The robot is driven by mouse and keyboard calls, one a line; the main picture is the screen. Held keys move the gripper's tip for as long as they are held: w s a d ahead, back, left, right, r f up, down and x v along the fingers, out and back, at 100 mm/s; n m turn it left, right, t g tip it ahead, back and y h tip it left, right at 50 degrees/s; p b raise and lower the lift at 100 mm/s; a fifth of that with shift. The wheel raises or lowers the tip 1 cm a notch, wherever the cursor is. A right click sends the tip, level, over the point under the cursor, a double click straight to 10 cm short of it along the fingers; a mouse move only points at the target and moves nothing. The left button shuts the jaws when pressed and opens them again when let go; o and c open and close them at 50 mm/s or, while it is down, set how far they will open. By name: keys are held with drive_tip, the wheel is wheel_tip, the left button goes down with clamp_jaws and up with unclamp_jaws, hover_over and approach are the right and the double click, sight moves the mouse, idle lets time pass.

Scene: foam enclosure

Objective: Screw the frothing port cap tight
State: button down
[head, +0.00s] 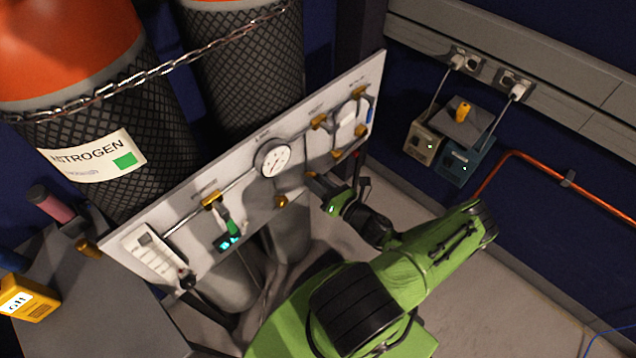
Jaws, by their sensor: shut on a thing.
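The light grey panel (235,215) stands upright at a slant across the middle of the head view, with brass fittings and a round gauge (273,160). My gripper (314,181) is at the panel's lower right part, right of and below the gauge. It is shut on a small piece at the panel face, which I take to be the frothing port cap. The fingers mostly hide this piece, and its seating and thread cannot be made out. A brass fitting (281,202) sits just left of my gripper, apart from it.
Gas cylinders (95,160) in black mesh stand chained behind the panel. A dark hose or handle with a red end (357,156) is close to my wrist's right. A grey bench (85,315) holds a yellow meter (25,299). Boxes (462,160) and an orange pipe (560,182) are at right.

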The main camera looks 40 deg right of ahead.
drive_tip(key=shift+m, duration=0.5)
drive_tip(key=c, duration=0.8)
unclamp_jaws()
drive_tip(key=shift+s, duration=0.1)
drive_tip(key=s, duration=0.7)
drive_tip(key=s+p, duration=0.1)
drive_tip(key=s, duration=0.7)
drive_tip(key=shift+s+d, duration=0.2)
drive_tip(key=shift+s, duration=0.1)
